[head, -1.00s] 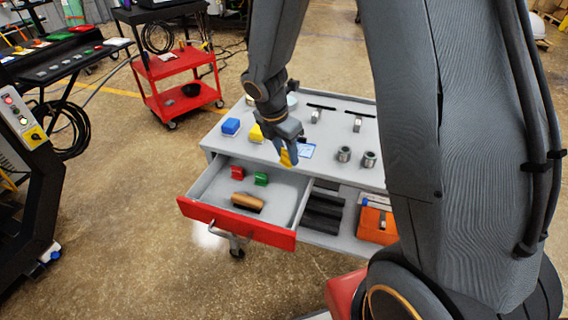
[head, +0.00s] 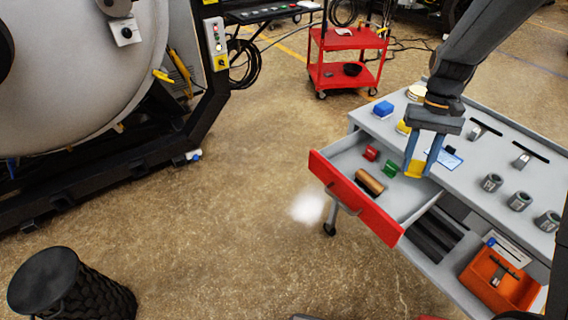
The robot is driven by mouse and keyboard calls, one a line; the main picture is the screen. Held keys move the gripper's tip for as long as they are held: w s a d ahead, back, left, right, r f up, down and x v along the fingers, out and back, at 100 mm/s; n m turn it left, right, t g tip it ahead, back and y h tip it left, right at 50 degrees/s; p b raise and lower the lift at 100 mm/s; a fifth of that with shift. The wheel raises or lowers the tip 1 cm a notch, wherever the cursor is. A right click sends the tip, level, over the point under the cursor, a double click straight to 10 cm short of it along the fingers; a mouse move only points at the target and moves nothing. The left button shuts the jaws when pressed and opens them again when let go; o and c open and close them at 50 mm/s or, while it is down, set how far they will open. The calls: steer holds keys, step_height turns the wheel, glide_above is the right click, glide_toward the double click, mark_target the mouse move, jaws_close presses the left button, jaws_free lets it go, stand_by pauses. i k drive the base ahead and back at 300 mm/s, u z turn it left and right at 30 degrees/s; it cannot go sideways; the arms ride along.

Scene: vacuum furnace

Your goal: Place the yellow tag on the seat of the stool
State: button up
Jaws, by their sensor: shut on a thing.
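My gripper (head: 421,165) is on the right of the head view, pointing down over the workbench's open drawer. Its two blue fingers are shut on the yellow tag (head: 415,169), which shows between the fingertips. The stool is at the lower left; its round black seat (head: 40,279) is bare, above a dark textured body. The gripper and tag are far from the stool, across open floor.
The grey workbench (head: 474,172) has an open red-fronted drawer (head: 352,200) with red and green blocks and a brown cylinder inside. Metal cups, a blue block and an orange bin are also there. A large furnace (head: 75,70) stands upper left; a red cart (head: 345,40) behind. Floor between is clear.

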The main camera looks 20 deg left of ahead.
mark_target(44, 276)
steer(key=u, duration=0.5)
steer(key=k, duration=1.15)
steer(key=u, duration=1.1)
steer(key=i, duration=1.1)
steer(key=u, duration=0.8)
steer(key=i, duration=1.25)
steer(key=z, duration=0.05)
